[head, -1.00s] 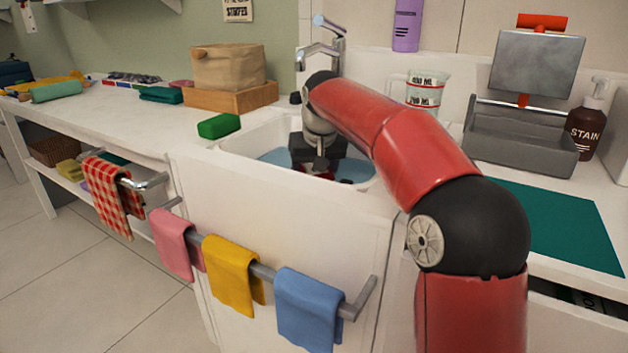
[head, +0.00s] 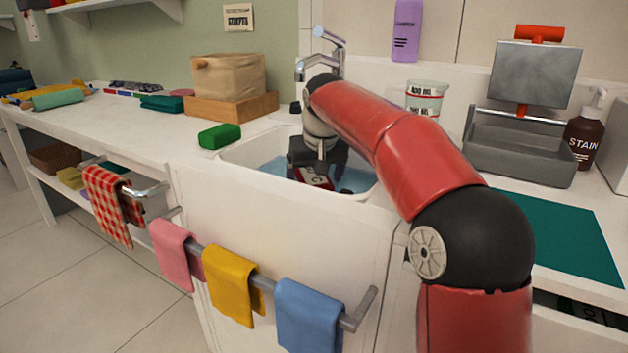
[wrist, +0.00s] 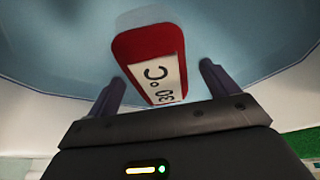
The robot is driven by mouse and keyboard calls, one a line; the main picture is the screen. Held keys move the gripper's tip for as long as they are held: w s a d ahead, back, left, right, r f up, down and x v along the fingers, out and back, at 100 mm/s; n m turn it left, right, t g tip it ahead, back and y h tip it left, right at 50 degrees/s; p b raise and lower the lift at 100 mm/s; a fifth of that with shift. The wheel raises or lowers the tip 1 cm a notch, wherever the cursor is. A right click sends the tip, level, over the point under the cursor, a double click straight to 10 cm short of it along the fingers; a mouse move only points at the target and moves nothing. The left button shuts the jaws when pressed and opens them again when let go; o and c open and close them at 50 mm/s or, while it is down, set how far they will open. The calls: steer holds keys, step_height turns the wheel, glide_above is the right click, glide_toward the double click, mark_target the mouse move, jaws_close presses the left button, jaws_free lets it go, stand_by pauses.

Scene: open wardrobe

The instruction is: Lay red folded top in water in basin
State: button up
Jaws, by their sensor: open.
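The red folded top (head: 316,178), with a white label, lies in the basin (head: 237,154) at the blue water (head: 356,180). In the wrist view the red top (wrist: 128,46) lies ahead of and between the fingers, its white label reading 30°C, with blue water (wrist: 60,50) around it. My gripper (wrist: 162,82) is open, a finger on each side of the label, with visible gaps to both. In the head view my gripper (head: 318,160) is down inside the basin and partly hides the top. How deep the top sits is unclear.
A green block (head: 219,136) sits on the counter at the basin's left edge. The faucet (head: 322,58) stands behind the basin, a measuring jug (head: 426,98) to its right. Pink, yellow and blue cloths (head: 308,314) hang on the front rail. A teal mat (head: 550,235) lies at right.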

steer(key=a+p+v, duration=0.1)
steer(key=v, duration=0.9)
steer(key=shift+d+r+p, duration=0.3)
steer(key=shift+d+p, duration=0.05)
steer(key=shift+d, duration=0.05)
steer(key=shift+s, duration=0.15)
